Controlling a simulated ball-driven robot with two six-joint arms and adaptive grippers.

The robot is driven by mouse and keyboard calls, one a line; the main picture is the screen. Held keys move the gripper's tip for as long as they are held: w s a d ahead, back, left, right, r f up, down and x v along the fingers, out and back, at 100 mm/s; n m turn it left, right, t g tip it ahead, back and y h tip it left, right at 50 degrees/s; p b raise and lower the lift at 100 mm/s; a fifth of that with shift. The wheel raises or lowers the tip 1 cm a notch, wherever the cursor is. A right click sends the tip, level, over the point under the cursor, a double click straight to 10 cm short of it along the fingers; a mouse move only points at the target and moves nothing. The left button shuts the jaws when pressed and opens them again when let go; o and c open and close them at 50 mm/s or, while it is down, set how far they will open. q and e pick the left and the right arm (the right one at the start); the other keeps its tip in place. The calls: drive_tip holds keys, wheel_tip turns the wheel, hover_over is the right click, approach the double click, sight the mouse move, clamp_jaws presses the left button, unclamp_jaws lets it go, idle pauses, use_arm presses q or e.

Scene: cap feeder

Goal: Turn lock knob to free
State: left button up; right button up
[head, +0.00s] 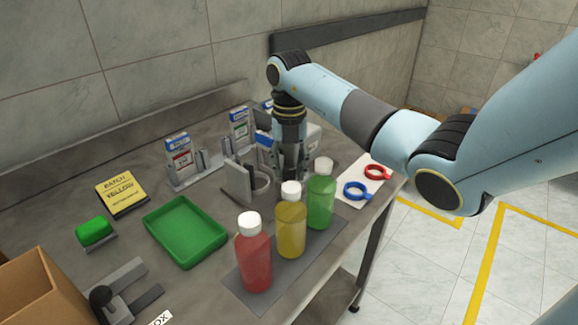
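My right gripper (288,172) points down at the back right of the steel table, at the end of the light blue arm. Its fingers are small and dark here, and I cannot tell whether they are open or shut. Just behind it is a whitish boxy device (314,138), mostly hidden by the gripper and arm. No lock knob can be made out there; it may be behind the gripper. A grey upright plate with a ring-shaped holder (261,183) stands just left of the gripper. My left gripper is not in view.
Red (254,255), yellow (290,222) and green (320,196) bottles with white caps stand on a grey mat in front. A green tray (186,232), batch sign (122,192), black-knobbed fixture (101,297) and cardboard box (40,292) lie left. Red (377,172) and blue (357,190) rings lie right.

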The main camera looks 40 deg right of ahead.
sight(289, 170)
drive_tip(key=shift+o, duration=1.4)
drive_tip(key=shift+r, duration=0.1)
wheel_tip(289, 170, up, 7)
drive_tip(key=shift+r, duration=0.1)
